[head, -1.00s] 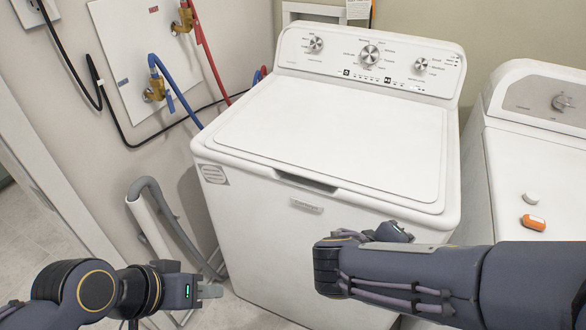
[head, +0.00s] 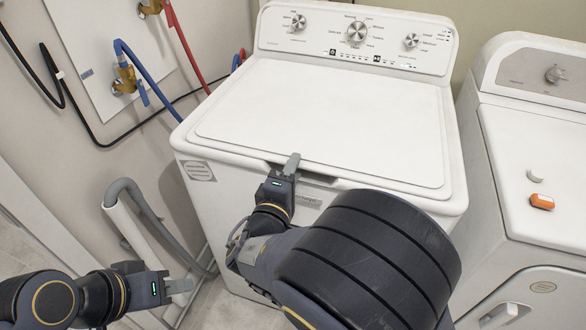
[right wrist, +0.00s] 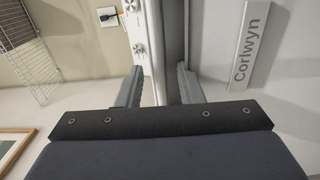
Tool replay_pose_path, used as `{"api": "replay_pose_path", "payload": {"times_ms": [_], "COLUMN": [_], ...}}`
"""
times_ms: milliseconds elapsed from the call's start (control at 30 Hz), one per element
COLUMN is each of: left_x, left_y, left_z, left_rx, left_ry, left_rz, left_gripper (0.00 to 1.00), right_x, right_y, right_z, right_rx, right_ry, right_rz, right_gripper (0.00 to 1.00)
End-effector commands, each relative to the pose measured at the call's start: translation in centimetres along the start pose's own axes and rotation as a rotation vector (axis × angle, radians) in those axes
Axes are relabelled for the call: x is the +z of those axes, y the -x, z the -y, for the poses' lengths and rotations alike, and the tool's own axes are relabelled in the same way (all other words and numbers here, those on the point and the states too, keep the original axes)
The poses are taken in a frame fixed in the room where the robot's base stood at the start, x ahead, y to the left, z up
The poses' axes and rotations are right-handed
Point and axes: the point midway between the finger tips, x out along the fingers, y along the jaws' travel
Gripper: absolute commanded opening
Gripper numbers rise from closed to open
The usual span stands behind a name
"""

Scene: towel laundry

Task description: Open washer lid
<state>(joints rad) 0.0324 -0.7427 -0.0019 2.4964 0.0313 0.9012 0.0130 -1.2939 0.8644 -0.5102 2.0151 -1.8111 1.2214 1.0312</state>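The white top-load washer (head: 245,208) stands in the middle of the head view. Its flat lid (head: 330,115) is shut. A recessed handle notch (head: 320,178) sits at the lid's front edge, partly hidden by my right gripper. My right gripper (head: 291,164) is at this notch, pointing up toward the lid's front edge; contact is unclear. In the right wrist view its two fingers (right wrist: 160,80) are spread, with the washer's edge and a dark recess seen between them. My left gripper (head: 180,286) is low at the left, away from the washer; its finger gap cannot be made out.
A white dryer (head: 530,130) stands to the right, with a small orange-and-white item (head: 541,202) on top. A grey drain hose (head: 150,210) and blue (head: 150,70) and red (head: 187,45) water hoses are at the left wall. Space above the lid is clear.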

Motion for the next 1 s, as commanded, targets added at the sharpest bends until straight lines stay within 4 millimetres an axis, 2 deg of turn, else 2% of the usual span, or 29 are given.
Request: {"api": "replay_pose_path", "payload": {"times_ms": [300, 567, 867, 1000], "left_x": [0.0, 0.0, 0.0, -0.4], "left_y": [0.0, 0.0, 0.1, 0.8], "left_z": [0.0, 0.0, 0.0, -0.3], "left_rx": [0.000, 0.000, 0.000, 0.000], "left_ry": [0.000, 0.000, 0.000, 0.000], "left_rz": [0.000, 0.000, 0.000, 0.000], "left_gripper": [0.36, 0.36, 0.36, 0.36], "right_x": [0.0, 0.0, 0.0, -0.2], "right_y": [-0.3, -0.3, -0.3, -0.2], "right_z": [0.0, 0.0, -0.1, -1.0], "right_rx": [0.000, 0.000, -0.002, -0.014], "right_ry": [0.001, 0.001, 0.001, -0.002], "right_rz": [0.000, 0.001, 0.001, 0.001], "right_gripper": [0.32, 0.00, 0.00, 0.00]}}
